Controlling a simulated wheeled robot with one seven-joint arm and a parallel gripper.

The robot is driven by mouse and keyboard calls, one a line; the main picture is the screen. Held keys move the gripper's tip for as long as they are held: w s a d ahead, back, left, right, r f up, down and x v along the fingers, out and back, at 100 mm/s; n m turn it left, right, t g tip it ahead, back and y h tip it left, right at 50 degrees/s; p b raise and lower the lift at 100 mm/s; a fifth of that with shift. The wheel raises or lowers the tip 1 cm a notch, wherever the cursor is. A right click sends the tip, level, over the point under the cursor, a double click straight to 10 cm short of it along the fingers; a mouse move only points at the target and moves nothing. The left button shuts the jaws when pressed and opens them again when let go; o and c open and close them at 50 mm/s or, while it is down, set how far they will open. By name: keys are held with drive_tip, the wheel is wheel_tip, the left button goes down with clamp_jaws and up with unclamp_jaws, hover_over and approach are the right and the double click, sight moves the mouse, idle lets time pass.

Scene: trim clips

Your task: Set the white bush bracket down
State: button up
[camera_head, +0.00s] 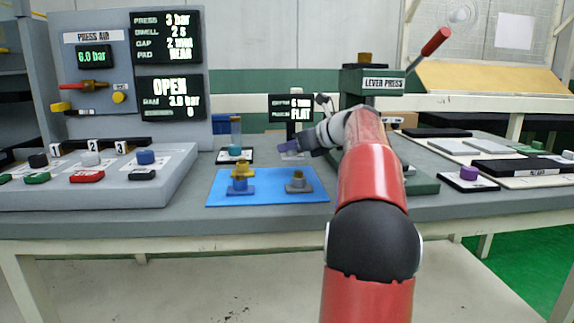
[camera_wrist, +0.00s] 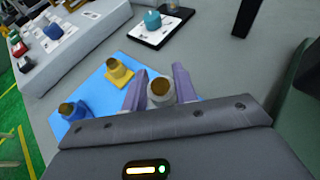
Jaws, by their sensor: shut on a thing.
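My gripper (camera_wrist: 160,88) has its two purple fingers closed on the white bush bracket (camera_wrist: 158,101), whose round brown top faces the wrist camera. In the head view my gripper (camera_head: 290,147) is behind and above the right part of the blue mat (camera_head: 267,200); the held bracket cannot be made out there. On the mat stand a yellow bracket (camera_head: 242,171), a blue bracket (camera_head: 238,189) in front of it and a grey bracket (camera_head: 298,185) to the right. The yellow (camera_wrist: 118,74) and blue (camera_wrist: 74,111) brackets also show in the wrist view.
A teal part (camera_head: 235,151) on a small card stands behind the mat. The grey numbered block (camera_head: 110,185) is at left. The lever press (camera_head: 372,88) stands at right behind my arm, near a purple part (camera_head: 468,173). The mat's middle is bare.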

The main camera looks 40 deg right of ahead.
sight(301, 156)
wheel_tip(301, 156, down, 4)
drive_tip(key=b, duration=0.3)
drive_tip(key=shift+f+b, duration=0.1)
drive_tip(key=shift+b, duration=0.2)
drive_tip(key=shift+r, duration=0.2)
drive_tip(key=shift+f, duration=0.1)
drive_tip(key=o, duration=1)
drive_tip(key=shift+f, duration=0.1)
drive_tip(key=shift+s+r, duration=0.1)
drive_tip(key=shift+r, duration=0.15)
drive_tip(key=p+v, duration=0.1)
drive_tip(key=v, duration=1)
drive_tip(key=shift+s+d+r, duration=0.1)
drive_tip(key=shift+s+d, duration=0.05)
drive_tip(key=shift+s, duration=0.25)
